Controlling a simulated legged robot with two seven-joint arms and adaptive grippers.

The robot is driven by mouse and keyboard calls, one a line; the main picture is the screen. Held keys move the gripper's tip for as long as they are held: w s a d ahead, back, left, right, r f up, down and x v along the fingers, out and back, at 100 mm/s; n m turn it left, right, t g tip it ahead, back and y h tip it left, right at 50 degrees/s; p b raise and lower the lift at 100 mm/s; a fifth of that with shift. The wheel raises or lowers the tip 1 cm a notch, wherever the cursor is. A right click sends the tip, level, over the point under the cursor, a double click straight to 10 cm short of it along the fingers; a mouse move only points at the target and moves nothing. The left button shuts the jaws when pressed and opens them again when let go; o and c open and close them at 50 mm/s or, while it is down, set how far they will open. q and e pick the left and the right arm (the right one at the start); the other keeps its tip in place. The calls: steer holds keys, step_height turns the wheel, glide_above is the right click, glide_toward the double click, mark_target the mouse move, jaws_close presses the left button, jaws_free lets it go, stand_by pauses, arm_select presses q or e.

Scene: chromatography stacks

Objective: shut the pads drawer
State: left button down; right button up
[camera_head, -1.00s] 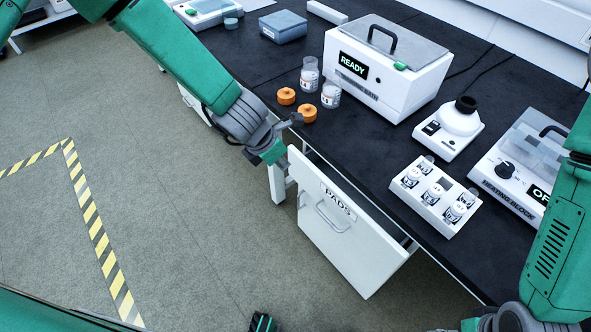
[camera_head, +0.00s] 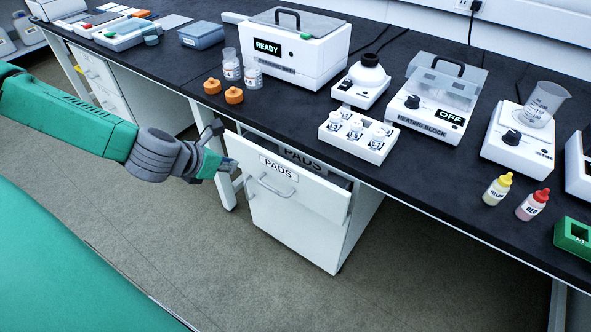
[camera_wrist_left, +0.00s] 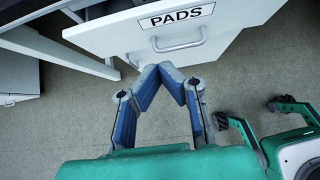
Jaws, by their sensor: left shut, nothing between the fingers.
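The pads drawer (camera_head: 315,196) is a white drawer under the bench with a PADS label and a bar handle (camera_head: 272,188). It stands open, its front out from the cabinet, where a second PADS label shows behind it. My left gripper (camera_head: 231,165) is shut and empty at the upper left edge of the drawer front. In the left wrist view its fingertips (camera_wrist_left: 172,72) meet just below the handle (camera_wrist_left: 178,43) in the picture, with the drawer front (camera_wrist_left: 225,18) beyond. I cannot tell whether they touch it.
The black bench top (camera_head: 290,108) above carries orange caps (camera_head: 234,95), jars, a white vial rack (camera_head: 357,136), a READY bath (camera_head: 297,50) and a heating block (camera_head: 436,105). A bench leg (camera_head: 225,188) stands left of the drawer. The floor in front is clear.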

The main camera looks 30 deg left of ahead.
arm_select(q)
steer(key=b, duration=0.5)
glide_toward(267, 159)
steer(key=x, duration=0.6)
steer(key=shift+s+d+f, duration=0.15)
steer(key=shift+d+f, duration=0.05)
steer(key=shift+d, duration=0.1)
steer(key=shift+w+a, duration=0.2)
steer(key=shift+w, duration=0.2)
steer(key=shift+a+f, duration=0.15)
steer(key=shift+a, duration=0.15)
steer(key=shift+w+d, duration=0.1)
steer(key=shift+d, duration=0.05)
